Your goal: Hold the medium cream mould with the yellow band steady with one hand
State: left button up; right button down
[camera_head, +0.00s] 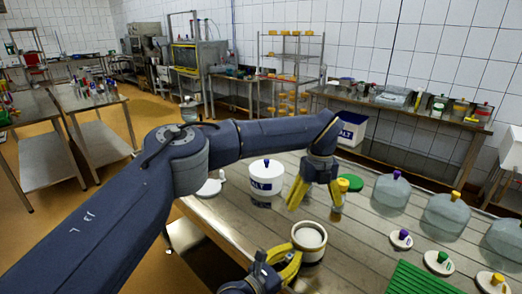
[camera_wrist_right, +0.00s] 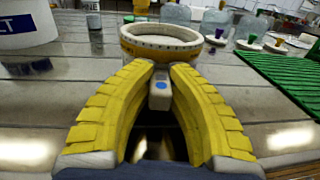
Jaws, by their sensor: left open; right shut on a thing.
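The cream mould with the yellow band (camera_head: 309,252) stands upright on the slatted table, with white content showing in its open top. It also shows in the right wrist view (camera_wrist_right: 160,48), just beyond the fingertips. My right gripper (camera_head: 292,258) is at its near left side, shut on a small grey block with a blue patch (camera_wrist_right: 159,90) that seems to be attached to the mould's side; the join is partly hidden. My left gripper (camera_head: 316,200) is open, pointing down above the table behind the mould, with nothing visible between its fingers.
A white salt tub (camera_head: 266,186) stands left of my left gripper. A small amber-topped jar (camera_head: 338,211) and a green disc (camera_head: 351,183) are close to its right. Clear domes (camera_head: 392,194), knobbed white lids (camera_head: 401,240) and a green ribbed mat (camera_head: 420,279) are to the right.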

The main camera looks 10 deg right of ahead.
jog(key=c, duration=1.3)
grip_release()
